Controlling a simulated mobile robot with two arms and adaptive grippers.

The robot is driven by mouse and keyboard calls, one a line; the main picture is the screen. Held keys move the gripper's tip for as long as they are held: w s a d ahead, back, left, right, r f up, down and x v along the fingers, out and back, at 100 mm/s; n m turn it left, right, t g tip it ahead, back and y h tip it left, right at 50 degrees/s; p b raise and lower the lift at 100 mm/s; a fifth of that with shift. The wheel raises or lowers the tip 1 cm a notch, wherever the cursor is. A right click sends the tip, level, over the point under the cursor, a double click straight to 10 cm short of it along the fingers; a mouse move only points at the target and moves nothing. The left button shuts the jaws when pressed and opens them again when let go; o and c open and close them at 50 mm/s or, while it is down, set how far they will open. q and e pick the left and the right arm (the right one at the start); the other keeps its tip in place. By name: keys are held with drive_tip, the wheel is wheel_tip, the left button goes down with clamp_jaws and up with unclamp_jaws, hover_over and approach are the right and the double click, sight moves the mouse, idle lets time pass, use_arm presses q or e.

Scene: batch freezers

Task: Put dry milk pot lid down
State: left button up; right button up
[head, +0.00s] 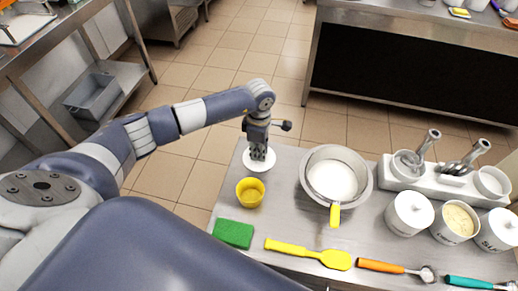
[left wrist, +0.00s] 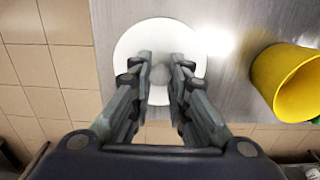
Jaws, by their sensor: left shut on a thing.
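The white round lid (head: 250,165) is at the back left corner of the steel table (head: 290,215). My left gripper (head: 259,156) points down over it. In the left wrist view the lid (left wrist: 133,42) lies flat below the fingers, and my left gripper (left wrist: 160,75) is shut on its round knob (left wrist: 160,75). I cannot tell whether the lid touches the table. A white pot (head: 455,224) on the right is uncovered and shows pale yellow powder. My right gripper is not in view.
A yellow cup (head: 250,192) stands close to the lid. A steel pot with white contents (head: 348,153) stands right of it. A green sponge (head: 233,233), a yellow spatula (head: 310,253) and two lidded pots (head: 409,216) (head: 497,231) are also on the table.

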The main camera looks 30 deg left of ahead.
use_arm(q)
drive_tip(key=shift+f, duration=0.1)
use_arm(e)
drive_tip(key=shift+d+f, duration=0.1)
use_arm(q)
drive_tip(key=shift+f+b, duration=0.15)
drive_tip(key=shift+b, duration=0.15)
drive_tip(key=o, duration=0.7)
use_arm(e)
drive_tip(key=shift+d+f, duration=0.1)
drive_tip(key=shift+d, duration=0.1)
use_arm(q)
drive_tip(key=shift+o, duration=0.2)
